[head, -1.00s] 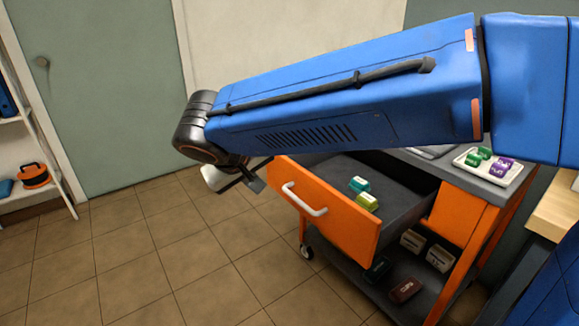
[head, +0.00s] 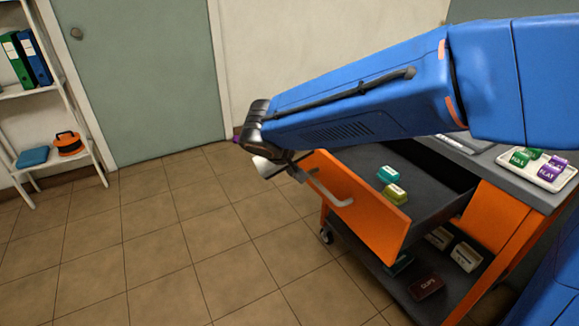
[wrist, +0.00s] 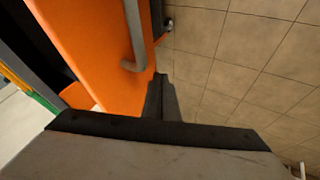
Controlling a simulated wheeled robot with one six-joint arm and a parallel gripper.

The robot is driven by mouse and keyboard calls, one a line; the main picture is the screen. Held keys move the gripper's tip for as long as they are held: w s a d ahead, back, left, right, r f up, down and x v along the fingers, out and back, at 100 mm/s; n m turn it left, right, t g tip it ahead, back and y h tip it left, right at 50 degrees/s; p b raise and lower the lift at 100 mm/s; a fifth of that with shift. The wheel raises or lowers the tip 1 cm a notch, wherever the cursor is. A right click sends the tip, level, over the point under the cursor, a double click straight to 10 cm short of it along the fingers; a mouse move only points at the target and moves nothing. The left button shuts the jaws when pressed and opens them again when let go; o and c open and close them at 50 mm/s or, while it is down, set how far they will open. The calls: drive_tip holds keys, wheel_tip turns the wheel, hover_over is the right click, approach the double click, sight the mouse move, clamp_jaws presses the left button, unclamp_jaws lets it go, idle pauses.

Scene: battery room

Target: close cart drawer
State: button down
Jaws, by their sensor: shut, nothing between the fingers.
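The orange-fronted cart drawer (head: 350,205) is pulled out from the cart (head: 490,235). Its light handle (head: 332,193) shows across the front. A teal block (head: 387,174) and a yellow-green block (head: 395,193) lie in the drawer. My gripper (head: 306,175) is shut and empty at the left end of the drawer front, close to the handle's upper end. In the wrist view the shut fingers (wrist: 161,90) are beside the orange front and near the end of the handle (wrist: 134,45). I cannot tell whether they touch it.
A white tray (head: 545,178) with green and purple blocks sits on the cart top. Dark and light boxes lie on the lower shelf, among them a dark red one (head: 426,286). A white rack (head: 60,100) stands at the left. The tiled floor (head: 170,240) before the drawer is clear.

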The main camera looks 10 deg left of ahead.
sight(306, 166)
drive_tip(key=shift+w+d+r, duration=0.1)
drive_tip(key=shift+w+d, duration=0.4)
drive_tip(key=shift+d, duration=0.2)
drive_tip(key=shift+w+d+r, duration=0.1)
drive_tip(key=shift+w+d, duration=0.35)
drive_tip(key=shift+d, duration=0.25)
drive_tip(key=shift+d, duration=0.1)
drive_tip(key=w+d, duration=0.5)
drive_tip(key=d, duration=0.1)
drive_tip(key=w+d, duration=0.5)
drive_tip(key=d, duration=0.2)
drive_tip(key=w+d, duration=0.5)
drive_tip(key=d, duration=0.2)
drive_tip(key=shift+d, duration=0.25)
drive_tip(key=shift+w+d, duration=0.4)
drive_tip(key=shift+d, duration=0.1)
drive_tip(key=shift+r, duration=0.1)
